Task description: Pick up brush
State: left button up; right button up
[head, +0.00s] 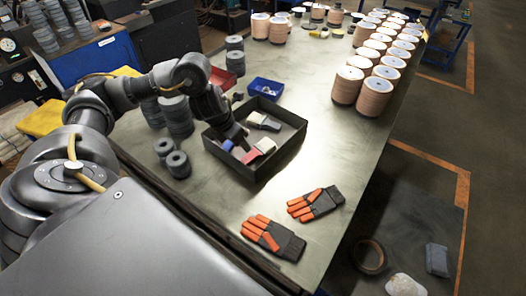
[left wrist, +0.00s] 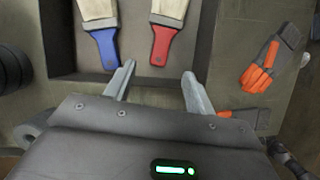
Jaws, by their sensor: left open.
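Several brushes lie in a black open tray (head: 278,168) on the table. In the left wrist view, a blue-handled brush (left wrist: 105,46) and a red-handled brush (left wrist: 162,45) lie side by side with pale bristles away from me. The red handle (head: 264,146) also shows in the head view, and another brush with a dark handle (head: 262,121) lies farther back. My left gripper (left wrist: 157,80) is open and empty, its fingertips near the handle ends, the gap below the space between blue and red. In the head view my left arm reaches over the tray. My right gripper is out of view.
Orange-and-black gloves (head: 316,203) lie on the table in front of the tray. A small blue bin (head: 266,88) and a red bin (head: 222,78) stand behind it. Stacks of grey discs (head: 177,116) stand to the left, tan disc stacks (head: 349,84) at the back right.

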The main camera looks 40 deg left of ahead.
aim_at(250, 156)
pick_arm(q)
jog(key=x, duration=0.4)
jog(key=shift+w+d+f, duration=0.1)
jog(key=shift+f, duration=0.1)
jog(key=shift+w+f, duration=0.25)
jog(key=shift+f, duration=0.3)
jog(key=x, duration=0.1)
jog(key=p+x, duration=0.1)
jog(key=x, duration=0.2)
jog(key=shift+s+f+p, duration=0.15)
jog(key=shift+f+p, duration=0.2)
jog(key=shift+f, duration=0.1)
jog(key=shift+d+f, duration=0.1)
jog(key=shift+f, duration=0.1)
jog(key=c, duration=1.1)
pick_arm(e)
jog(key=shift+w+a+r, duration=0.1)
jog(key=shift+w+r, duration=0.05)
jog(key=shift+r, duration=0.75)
